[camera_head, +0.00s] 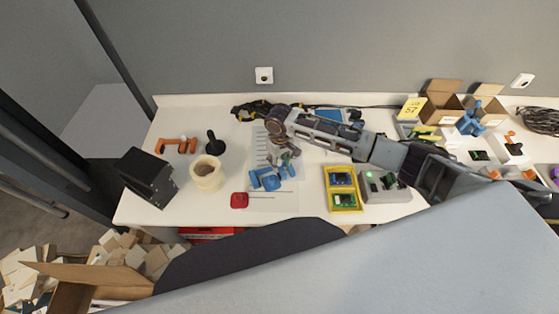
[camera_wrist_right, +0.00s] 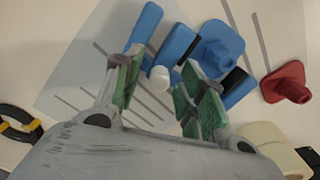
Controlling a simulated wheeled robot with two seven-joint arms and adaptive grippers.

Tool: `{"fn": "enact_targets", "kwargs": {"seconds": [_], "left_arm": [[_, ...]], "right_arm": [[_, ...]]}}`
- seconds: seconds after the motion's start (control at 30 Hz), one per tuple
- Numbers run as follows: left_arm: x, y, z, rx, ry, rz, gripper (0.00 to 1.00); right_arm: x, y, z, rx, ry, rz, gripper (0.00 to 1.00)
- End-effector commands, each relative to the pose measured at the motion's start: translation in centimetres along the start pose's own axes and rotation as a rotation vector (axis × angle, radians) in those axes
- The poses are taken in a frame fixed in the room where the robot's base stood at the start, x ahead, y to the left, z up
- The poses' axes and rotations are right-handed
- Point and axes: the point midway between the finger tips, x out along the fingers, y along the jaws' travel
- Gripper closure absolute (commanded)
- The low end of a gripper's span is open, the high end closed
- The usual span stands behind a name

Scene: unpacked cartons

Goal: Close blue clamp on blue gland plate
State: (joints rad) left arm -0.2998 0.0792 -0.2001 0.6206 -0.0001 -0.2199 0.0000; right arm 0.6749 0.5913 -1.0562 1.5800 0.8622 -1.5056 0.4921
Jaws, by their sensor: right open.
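The blue clamp (camera_wrist_right: 175,47) lies on a paper sheet, with blue bars, black strips and a white round knob showing in the right wrist view. A blue plate with a domed middle, which looks like the gland plate (camera_wrist_right: 222,45), lies against it. In the head view they form one blue group (camera_head: 271,183), and I cannot tell how far the clamp is closed. My right gripper (camera_wrist_right: 157,90) is open, its green-padded fingers on either side of the white knob. I cannot tell whether they touch anything. My left gripper is not in view.
A red plate (camera_head: 239,200) lies beside the blue group. A cream jar (camera_head: 206,174), a black box (camera_head: 148,177) and an orange clamp (camera_head: 179,146) stand to the left. A yellow tray (camera_head: 343,188) and a grey device with a green light (camera_head: 384,186) are to the right.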

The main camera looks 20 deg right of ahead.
Motion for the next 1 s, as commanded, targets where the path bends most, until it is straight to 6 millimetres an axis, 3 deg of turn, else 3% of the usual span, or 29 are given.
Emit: {"fn": "enact_targets", "kwargs": {"seconds": [0.07, 0.4, 0.77, 1.0], "left_arm": [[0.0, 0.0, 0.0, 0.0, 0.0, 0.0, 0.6], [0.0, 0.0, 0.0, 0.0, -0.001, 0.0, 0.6], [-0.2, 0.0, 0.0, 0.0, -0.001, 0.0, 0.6], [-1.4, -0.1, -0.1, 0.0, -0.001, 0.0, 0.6]], "right_arm": [[0.0, 0.0, 0.0, 0.0, 0.0, 0.0, 0.6], [0.0, 0.0, 0.0, 0.0, 0.0, 0.0, 1.0], [-0.1, -0.1, 0.0, 0.0, 0.0, 0.0, 1.0], [-0.3, -0.5, -0.2, 0.001, 0.001, -0.002, 1.0]]}}
